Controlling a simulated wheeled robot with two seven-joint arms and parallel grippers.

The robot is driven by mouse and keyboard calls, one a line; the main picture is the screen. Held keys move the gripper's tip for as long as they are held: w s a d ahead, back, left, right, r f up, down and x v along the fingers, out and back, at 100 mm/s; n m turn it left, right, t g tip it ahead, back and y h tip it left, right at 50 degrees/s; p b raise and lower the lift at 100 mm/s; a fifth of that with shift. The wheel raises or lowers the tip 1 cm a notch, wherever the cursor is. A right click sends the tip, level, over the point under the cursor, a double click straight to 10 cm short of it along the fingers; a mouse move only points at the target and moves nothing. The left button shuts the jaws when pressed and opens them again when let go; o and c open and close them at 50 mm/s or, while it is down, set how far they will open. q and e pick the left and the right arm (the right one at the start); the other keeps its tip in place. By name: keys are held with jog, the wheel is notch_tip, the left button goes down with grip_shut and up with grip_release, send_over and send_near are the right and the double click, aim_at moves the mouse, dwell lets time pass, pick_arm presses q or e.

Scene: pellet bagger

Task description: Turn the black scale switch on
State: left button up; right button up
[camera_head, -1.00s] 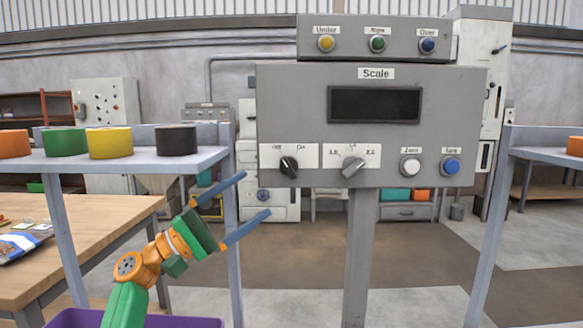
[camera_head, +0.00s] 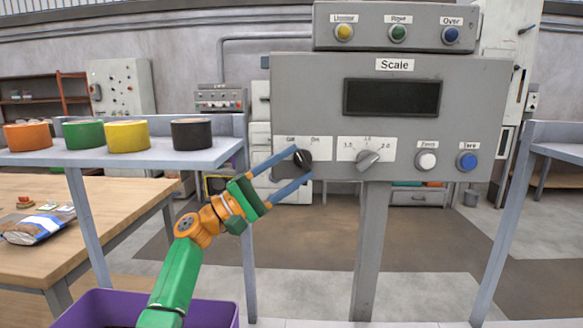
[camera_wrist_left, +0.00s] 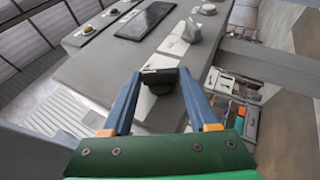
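The black scale switch (camera_head: 303,158) is a rotary knob on the left of the grey Scale panel (camera_head: 300,105), under a white plate marked Off and On. Its pointer tilts toward the Off side. My left gripper (camera_head: 300,163) is open, with its two blue fingers reaching the panel on either side of the knob. The display (camera_head: 392,97) is dark. My right gripper is not in view.
A grey selector knob (camera_head: 369,159) is right of the black one, then a white button (camera_head: 426,160) and a blue button (camera_head: 467,161). A shelf (camera_head: 130,156) with coloured rolls stands left of the panel. A purple bin (camera_head: 88,308) is below my left arm.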

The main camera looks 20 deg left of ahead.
pick_arm(q)
jog(key=c, duration=0.6)
jog(key=shift+o, duration=0.2)
jog(key=r+m+g+y+p, duration=0.1)
jog(key=g+p, duration=0.1)
jog(key=p, duration=0.2)
jog(key=shift+a+r, duration=0.15)
jog(key=shift+r, duration=0.05)
jog(key=shift+f+m+y, duration=0.2)
jog(key=shift+m+y, duration=0.1)
jog(key=shift+f, duration=0.2)
jog(key=o, duration=1.4)
jog(key=b+v, duration=0.3)
jog(key=v, duration=0.4)
